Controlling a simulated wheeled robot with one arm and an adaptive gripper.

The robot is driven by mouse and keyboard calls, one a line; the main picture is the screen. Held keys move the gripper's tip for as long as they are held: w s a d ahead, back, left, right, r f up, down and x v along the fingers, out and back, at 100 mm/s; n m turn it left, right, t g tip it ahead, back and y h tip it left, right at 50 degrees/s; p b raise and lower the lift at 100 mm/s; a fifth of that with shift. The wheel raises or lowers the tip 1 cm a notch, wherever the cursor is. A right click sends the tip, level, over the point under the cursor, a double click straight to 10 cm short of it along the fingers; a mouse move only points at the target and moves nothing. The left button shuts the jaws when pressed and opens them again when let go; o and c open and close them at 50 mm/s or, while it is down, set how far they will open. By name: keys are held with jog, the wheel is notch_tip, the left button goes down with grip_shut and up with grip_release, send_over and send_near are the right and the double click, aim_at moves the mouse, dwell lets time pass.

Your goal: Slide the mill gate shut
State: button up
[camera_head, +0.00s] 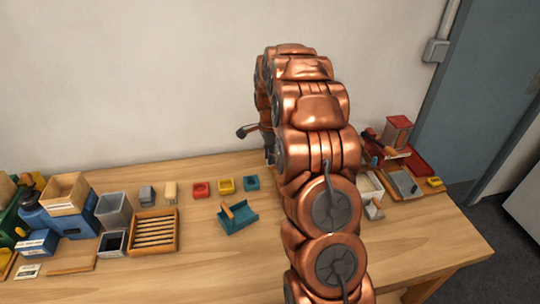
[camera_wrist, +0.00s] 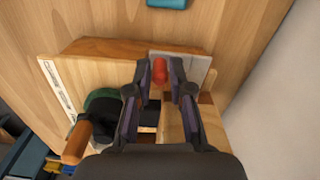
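In the wrist view, a red knob (camera_wrist: 160,71) stands at a pale grey plate (camera_wrist: 190,64), which I take to be the mill gate. The plate lies at the top right of a wooden mill body (camera_wrist: 112,66) with a dark rounded part (camera_wrist: 100,108) and an orange-brown handle (camera_wrist: 76,143). My gripper (camera_wrist: 160,75) has its two fingers on either side of the red knob. In the head view my own arm hides the gripper's fingertips and most of the mill.
A teal scoop or tray (camera_head: 238,217) lies left of my arm. Small red (camera_head: 201,190), yellow (camera_head: 226,186) and teal (camera_head: 251,183) blocks sit behind it. A slatted wooden tray (camera_head: 154,231) stands farther left. The wall (camera_wrist: 275,110) is close on the wrist view's right. The front tabletop (camera_head: 225,270) is clear.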

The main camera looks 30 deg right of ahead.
grip_shut()
jog(key=shift+d, duration=0.1)
jog(key=shift+s+d+f+b, duration=0.2)
jog(key=shift+d+b, duration=0.35)
jog(key=shift+b, duration=0.25)
jog(key=shift+s+d+b, duration=0.2)
jog(key=shift+d+b, duration=0.15)
jog(key=shift+d, duration=0.1)
jog(key=shift+s+d+r, duration=0.2)
jog(key=shift+d, duration=0.1)
jog(key=shift+o, duration=1.4)
grip_release()
jog(key=shift+d, duration=0.15)
jog(key=shift+o, duration=1.1)
